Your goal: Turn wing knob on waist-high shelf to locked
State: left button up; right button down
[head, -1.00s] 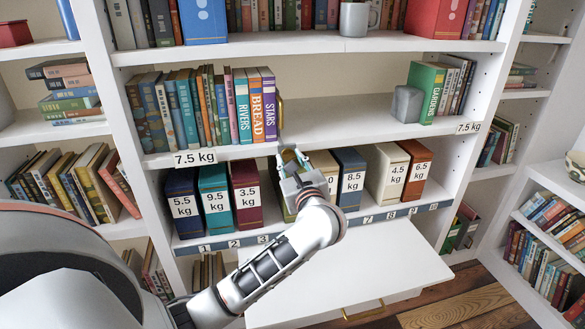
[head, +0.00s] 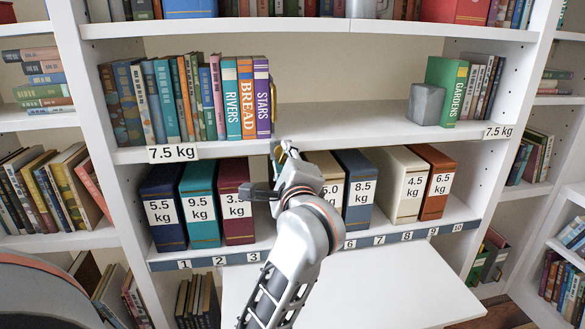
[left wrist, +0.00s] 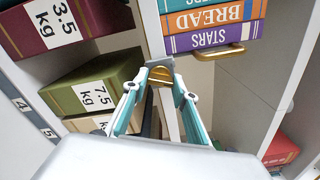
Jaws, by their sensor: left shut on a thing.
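The brass wing knob (left wrist: 161,74) sits on a small grey plate at the shelf's front edge, seen between my fingertips in the left wrist view. My left gripper (left wrist: 157,80) is shut on it, one teal finger on either side. In the head view the left gripper (head: 284,152) reaches up to the edge of the waist-high shelf (head: 340,130), just below and right of the STARS book. There the gripper mostly covers the knob. I cannot read any locked or unlocked mark. My right gripper is not in view.
Upright books end at the STARS book (head: 262,98), beside a brass bookend (left wrist: 220,52). The shelf right of it is bare up to a grey block (head: 426,103). Weight-labelled boxes, such as the blue 8.5 kg box (head: 358,165), stand below, close around my gripper.

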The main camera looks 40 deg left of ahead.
pick_arm(q)
jog(key=shift+f+n+b, duration=0.15)
jog(key=shift+n+b, duration=1.5)
jog(key=shift+n, duration=0.65)
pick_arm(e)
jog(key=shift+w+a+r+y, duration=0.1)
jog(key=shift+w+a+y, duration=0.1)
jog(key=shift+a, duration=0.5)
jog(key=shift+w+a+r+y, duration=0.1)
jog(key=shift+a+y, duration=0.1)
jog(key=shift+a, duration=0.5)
pick_arm(q)
jog(key=o, duration=1.1)
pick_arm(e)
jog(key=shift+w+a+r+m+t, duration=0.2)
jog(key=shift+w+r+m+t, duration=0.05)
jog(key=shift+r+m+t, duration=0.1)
pick_arm(q)
jog(key=shift+d, duration=0.1)
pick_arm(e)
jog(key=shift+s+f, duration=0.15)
pick_arm(q)
jog(key=v, duration=0.7)
jog(key=shift+s, duration=0.2)
